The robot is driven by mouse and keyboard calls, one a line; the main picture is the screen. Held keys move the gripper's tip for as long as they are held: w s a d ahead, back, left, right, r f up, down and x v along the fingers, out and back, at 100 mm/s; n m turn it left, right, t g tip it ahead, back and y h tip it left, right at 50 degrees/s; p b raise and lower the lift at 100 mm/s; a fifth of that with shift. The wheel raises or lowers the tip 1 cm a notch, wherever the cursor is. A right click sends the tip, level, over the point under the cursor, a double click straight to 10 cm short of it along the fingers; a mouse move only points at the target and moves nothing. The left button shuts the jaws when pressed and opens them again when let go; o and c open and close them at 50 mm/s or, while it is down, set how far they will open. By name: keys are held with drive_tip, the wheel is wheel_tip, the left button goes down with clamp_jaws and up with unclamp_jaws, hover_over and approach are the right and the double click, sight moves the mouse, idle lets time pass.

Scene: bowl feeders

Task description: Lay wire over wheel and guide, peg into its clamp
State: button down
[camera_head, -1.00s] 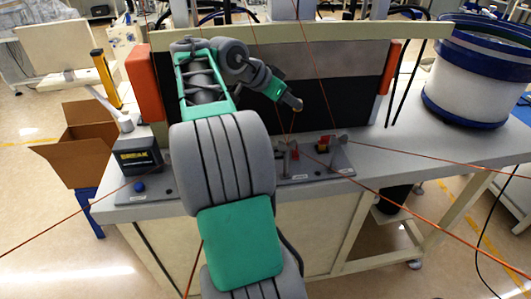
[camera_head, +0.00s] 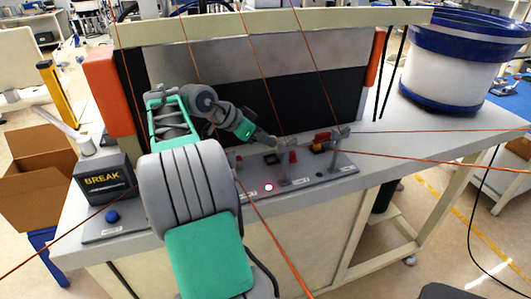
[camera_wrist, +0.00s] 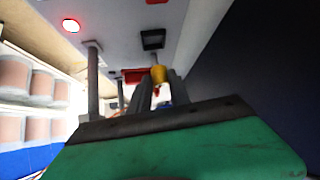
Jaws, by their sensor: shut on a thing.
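My gripper (camera_head: 272,141) is low over the grey fixture board (camera_head: 225,199), beside a grey post (camera_head: 284,169) with a red part (camera_head: 293,157). In the wrist view my gripper (camera_wrist: 160,92) is shut on a small yellow peg (camera_wrist: 158,75). Its wire cannot be traced clearly at the fingers. Another post (camera_head: 341,134) stands to the right, near a red clamp-like part (camera_head: 322,138). A red part also shows beyond the fingers in the wrist view (camera_wrist: 133,75). Whether any wire lies on a wheel or guide is too small to tell.
Several orange wires cross the scene; one (camera_head: 430,157) runs off right. A black BREAK box (camera_head: 104,180) and blue button (camera_head: 112,216) are at left. A red lamp (camera_head: 268,187) glows on the board. A dark panel (camera_head: 330,92) stands behind; a blue-white bowl feeder (camera_head: 448,66) is right.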

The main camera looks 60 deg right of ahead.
wheel_tip(320, 180, down, 4)
drive_tip(key=shift+w+r, duration=0.1)
drive_tip(key=shift+r, duration=0.05)
drive_tip(key=shift+f+b, duration=0.6)
drive_tip(key=shift+f, duration=0.05)
drive_tip(key=c, duration=1.2)
unclamp_jaws()
